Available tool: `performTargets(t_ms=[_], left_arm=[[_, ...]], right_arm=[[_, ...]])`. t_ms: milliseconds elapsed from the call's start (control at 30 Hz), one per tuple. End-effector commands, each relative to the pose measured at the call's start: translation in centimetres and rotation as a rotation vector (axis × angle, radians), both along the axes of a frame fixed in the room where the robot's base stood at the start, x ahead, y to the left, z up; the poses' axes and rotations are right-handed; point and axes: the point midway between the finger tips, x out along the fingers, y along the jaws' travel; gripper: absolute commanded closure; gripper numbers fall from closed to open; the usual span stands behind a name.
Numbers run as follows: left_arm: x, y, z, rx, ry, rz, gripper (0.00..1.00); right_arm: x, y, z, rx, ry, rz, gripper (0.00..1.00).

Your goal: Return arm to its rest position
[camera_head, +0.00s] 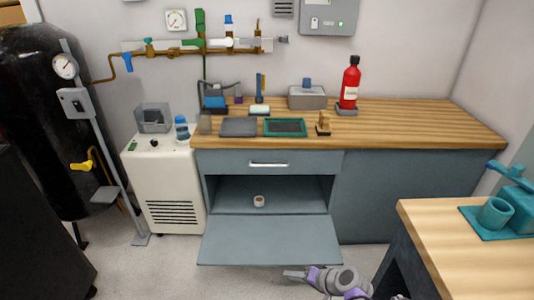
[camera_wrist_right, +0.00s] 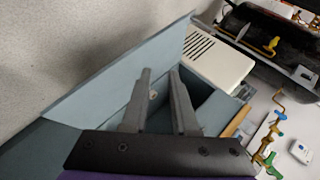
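My right arm (camera_head: 345,282) comes in at the bottom of the head view, grey with purple parts. Its gripper (camera_head: 294,274) points left, in front of the lowered cabinet door. In the right wrist view the two grey fingers of the gripper (camera_wrist_right: 160,74) stand apart with nothing held between them. My left arm and gripper are not in view.
The lowered cabinet door (camera_head: 268,243) sticks out below the wooden counter (camera_head: 410,125). A second wooden table (camera_head: 460,250) with teal equipment (camera_head: 517,205) stands at the right. A white floor unit (camera_head: 170,185) is left of the cabinet. The floor (camera_head: 180,270) at lower left is clear.

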Motion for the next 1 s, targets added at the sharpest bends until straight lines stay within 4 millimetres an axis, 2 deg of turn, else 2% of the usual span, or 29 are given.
performTargets(t_ms=[33, 100, 300, 500, 600, 933, 1000], left_arm=[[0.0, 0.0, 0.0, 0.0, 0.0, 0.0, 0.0], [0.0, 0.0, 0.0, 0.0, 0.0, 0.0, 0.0], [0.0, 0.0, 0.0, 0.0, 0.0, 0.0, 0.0], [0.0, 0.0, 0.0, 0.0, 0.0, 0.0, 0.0], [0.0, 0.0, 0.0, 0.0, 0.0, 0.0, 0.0], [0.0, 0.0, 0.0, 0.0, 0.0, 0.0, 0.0], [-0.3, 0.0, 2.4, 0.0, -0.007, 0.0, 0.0]], right_arm=[[-1.5, -0.2, 1.4, -0.044, 0.007, 0.013, 0.73], [-3.6, -0.7, 2.9, -0.114, 0.018, 0.031, 0.73], [-10.2, -2.5, 6.3, -0.311, 0.042, 0.081, 0.73], [-17.1, -5.0, 8.1, -0.505, 0.057, 0.127, 0.73], [-20.0, -6.1, 8.4, -0.584, 0.062, 0.143, 0.73], [-26.5, -9.3, 8.3, -0.782, 0.068, 0.184, 0.73], [-26.7, -9.3, 10.8, -0.782, 0.061, 0.18, 0.73]])
